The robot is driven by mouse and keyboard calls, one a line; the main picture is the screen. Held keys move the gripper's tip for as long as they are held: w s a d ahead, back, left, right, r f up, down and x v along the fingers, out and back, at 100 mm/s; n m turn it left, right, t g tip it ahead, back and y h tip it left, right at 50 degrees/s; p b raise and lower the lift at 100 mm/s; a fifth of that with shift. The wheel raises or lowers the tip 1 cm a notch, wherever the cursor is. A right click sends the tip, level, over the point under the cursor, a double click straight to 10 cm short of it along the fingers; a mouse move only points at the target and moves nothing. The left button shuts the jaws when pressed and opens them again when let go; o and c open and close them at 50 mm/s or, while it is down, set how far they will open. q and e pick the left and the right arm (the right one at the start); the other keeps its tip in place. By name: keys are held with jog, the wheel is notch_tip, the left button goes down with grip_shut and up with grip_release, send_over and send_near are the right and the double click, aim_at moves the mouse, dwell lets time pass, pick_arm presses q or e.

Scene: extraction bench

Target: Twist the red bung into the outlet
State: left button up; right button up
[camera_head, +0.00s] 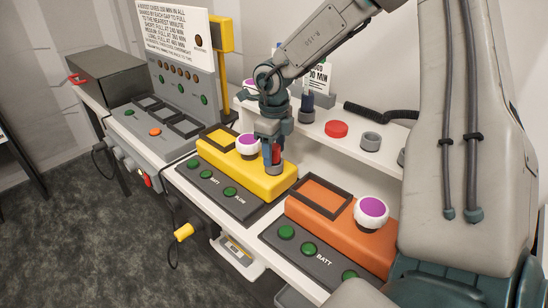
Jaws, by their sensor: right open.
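My right gripper (273,148) points down over the right end of the yellow unit (240,172). Its fingers are open around a small red piece, which looks like the red bung (277,154). The red piece sits at the top of a grey-blue round collar (274,170) on the yellow unit, likely the outlet. The fingers partly hide both, so I cannot tell how deep the bung sits or whether a finger touches it. My left gripper is not in view.
A white and purple knob (247,146) stands close left of my right gripper. An orange unit (325,233) with another purple knob (371,212) is in front right. The white shelf (375,153) behind carries a red disc (336,129) and a grey ring (371,140).

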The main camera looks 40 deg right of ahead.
jog(key=shift+f+n+b, duration=0.15)
jog(key=shift+n+b, duration=0.25)
jog(key=shift+n, duration=0.7)
jog(key=n+b, duration=0.1)
jog(key=n, duration=1.1)
jog(key=shift+n, duration=0.3)
